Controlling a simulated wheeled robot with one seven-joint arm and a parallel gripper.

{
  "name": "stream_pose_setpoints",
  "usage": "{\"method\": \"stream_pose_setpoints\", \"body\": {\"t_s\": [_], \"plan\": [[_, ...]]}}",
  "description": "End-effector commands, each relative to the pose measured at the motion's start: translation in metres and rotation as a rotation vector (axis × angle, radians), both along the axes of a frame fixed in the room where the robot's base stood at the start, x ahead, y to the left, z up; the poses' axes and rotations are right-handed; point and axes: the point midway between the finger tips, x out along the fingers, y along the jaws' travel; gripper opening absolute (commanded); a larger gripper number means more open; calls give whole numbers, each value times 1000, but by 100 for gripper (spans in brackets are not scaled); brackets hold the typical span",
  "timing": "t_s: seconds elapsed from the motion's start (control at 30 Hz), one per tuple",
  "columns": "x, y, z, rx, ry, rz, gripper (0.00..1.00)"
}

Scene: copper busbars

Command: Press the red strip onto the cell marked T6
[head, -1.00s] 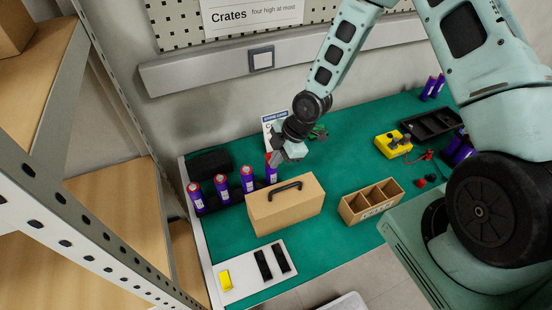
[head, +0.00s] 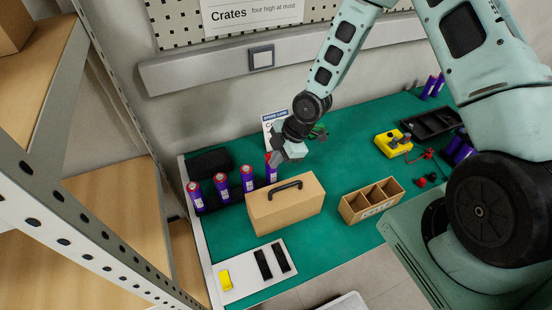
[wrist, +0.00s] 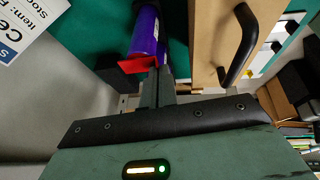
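Several purple cells with red tops stand in a row at the bench's left side. My gripper (head: 273,147) is just above the rightmost of these cells (head: 272,174). In the wrist view that purple cell (wrist: 145,32) shows beyond my fingertips. The red strip (wrist: 139,65) lies across its near end and sticks out to the left. My fingers (wrist: 157,85) are together, with their tips close to the strip and no strip seen between them. I cannot tell whether they touch it. The T6 mark cannot be read.
A cardboard case (head: 286,207) with a black handle stands close in front of the cell. A divided wooden box (head: 371,201) and a yellow device (head: 392,144) are to the right. A white board (head: 240,285) lies in front. A sign (head: 275,124) stands behind.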

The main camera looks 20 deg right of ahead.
Motion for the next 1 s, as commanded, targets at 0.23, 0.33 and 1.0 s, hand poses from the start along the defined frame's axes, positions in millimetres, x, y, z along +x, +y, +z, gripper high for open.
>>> {"method": "stream_pose_setpoints", "body": {"t_s": [0.23, 0.33, 1.0], "plan": [[0, 0, 0, 0, 0, -1, 26], [0, 0, 0, 0, 0, -1, 26], [-9, -30, 70, 1, -1, -7, 26]]}}
